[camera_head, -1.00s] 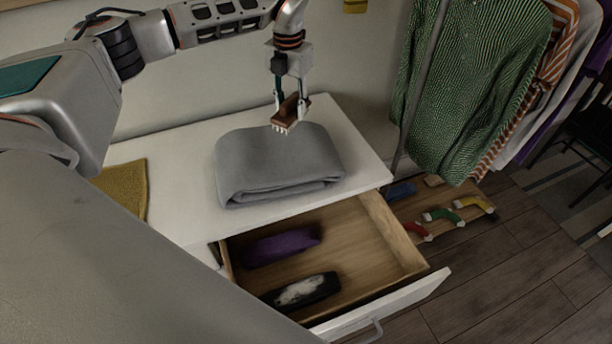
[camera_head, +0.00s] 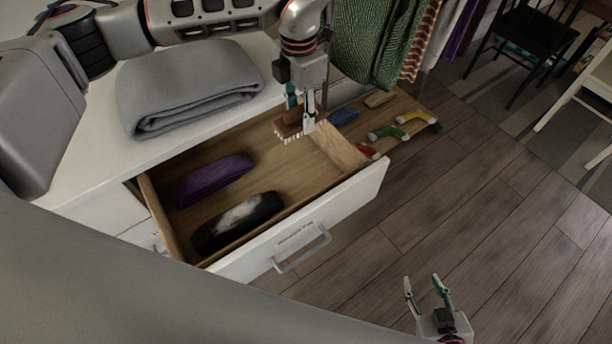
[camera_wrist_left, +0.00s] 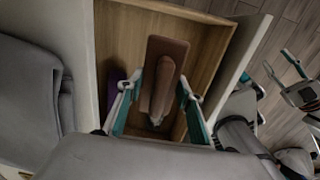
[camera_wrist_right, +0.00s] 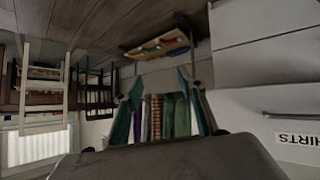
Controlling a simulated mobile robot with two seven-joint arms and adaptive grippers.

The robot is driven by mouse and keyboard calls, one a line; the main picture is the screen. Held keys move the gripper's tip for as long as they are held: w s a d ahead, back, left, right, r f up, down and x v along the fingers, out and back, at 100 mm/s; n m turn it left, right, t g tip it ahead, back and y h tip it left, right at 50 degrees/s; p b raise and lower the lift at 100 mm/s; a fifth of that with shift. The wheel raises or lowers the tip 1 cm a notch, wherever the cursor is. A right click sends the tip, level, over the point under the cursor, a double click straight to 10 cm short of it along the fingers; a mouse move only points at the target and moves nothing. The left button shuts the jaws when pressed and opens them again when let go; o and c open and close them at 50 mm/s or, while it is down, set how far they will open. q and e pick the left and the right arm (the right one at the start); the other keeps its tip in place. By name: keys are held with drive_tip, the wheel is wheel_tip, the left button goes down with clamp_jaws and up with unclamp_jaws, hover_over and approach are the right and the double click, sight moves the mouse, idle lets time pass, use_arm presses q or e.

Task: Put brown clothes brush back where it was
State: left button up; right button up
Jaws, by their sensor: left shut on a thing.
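The brown clothes brush (camera_head: 289,124), with pale bristles facing down, is held by my left gripper (camera_head: 303,112). In the head view it appears over the far right part of the open drawer (camera_head: 262,143). In the left wrist view the brush (camera_wrist_left: 168,52) lies between the fingers of my left gripper (camera_wrist_left: 158,98), with the drawer's wooden floor (camera_wrist_left: 118,38) behind it. I cannot tell how far above the floor it is. My right gripper (camera_head: 428,292) is open and empty over the floor at lower right.
A folded grey cloth (camera_head: 188,85) lies on the cabinet top. Clothes hang behind. A board with coloured pieces (camera_head: 395,125) lies right of the drawer.

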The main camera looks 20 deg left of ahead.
use_arm(q)
wheel_tip(320, 180, down, 15)
drive_tip(key=shift+s+r+b, duration=0.1)
drive_tip(key=shift+r+b, duration=0.05)
drive_tip(key=shift+b, duration=1)
drive_tip(key=shift+f, duration=0.65)
wheel_tip(320, 180, down, 4)
drive_tip(key=shift+r+b, duration=0.15)
drive_tip(key=shift+b, duration=0.35)
